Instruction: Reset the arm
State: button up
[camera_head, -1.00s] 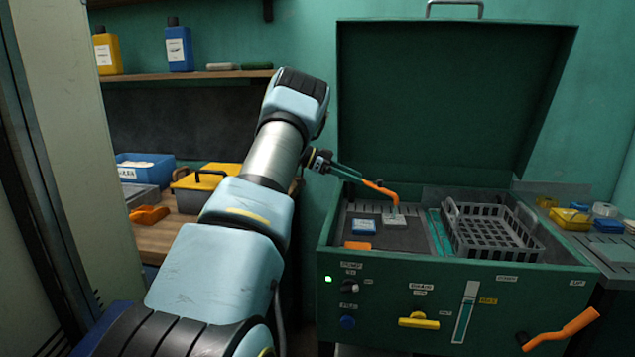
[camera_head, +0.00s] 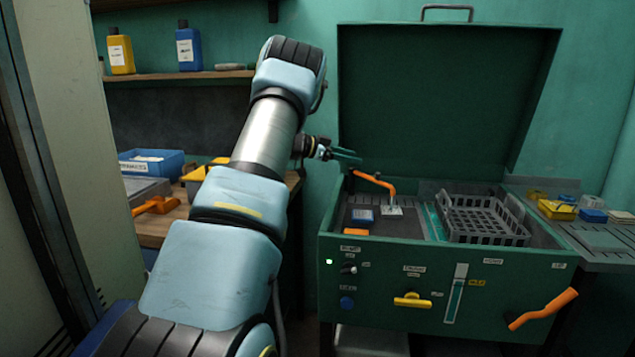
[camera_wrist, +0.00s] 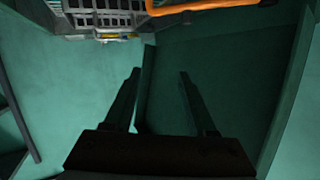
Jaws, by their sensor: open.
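My gripper (camera_head: 346,156) is raised at the left edge of the green machine, in front of its open lid. In the wrist view its two dark fingers (camera_wrist: 158,100) stand apart with nothing between them. An orange bent spout (camera_head: 374,181) rises inside the machine, just below and to the right of my gripper, and looks apart from it. The orange spout also crosses the top of the wrist view (camera_wrist: 200,7).
The green machine (camera_head: 400,265) has an open lid (camera_head: 440,100), a grey basket (camera_head: 485,225) and an orange crank (camera_head: 543,309) at front right. A shelf (camera_head: 180,77) with bottles and a bench with a blue bin (camera_head: 150,162) stand left. A side table (camera_head: 605,240) is at right.

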jog(key=a+r+n+t+y, duration=0.5)
jog(key=a+n+t+y, duration=0.25)
jog(key=a+n, duration=0.2)
jog(key=s+a+f+n+g+y, duration=0.1)
jog(key=s+a+f+n+y, duration=0.25)
jog(key=s+a, duration=0.35)
jog(key=s+f+g+y, duration=0.1)
jog(key=s+f+g, duration=0.2)
jog(key=s, duration=0.8)
jog(key=s+f+n+g, duration=0.1)
jog(key=s+f+g, duration=0.2)
jog(key=s, duration=0.8)
jog(key=s+f+n+g+y, duration=0.1)
jog(key=s+f+g, duration=0.2)
jog(key=s, duration=0.8)
jog(key=shift+s+f+y, duration=0.3)
jog(key=shift+s+f, duration=0.1)
jog(key=shift+f, duration=0.1)
jog(key=shift+g, duration=0.25)
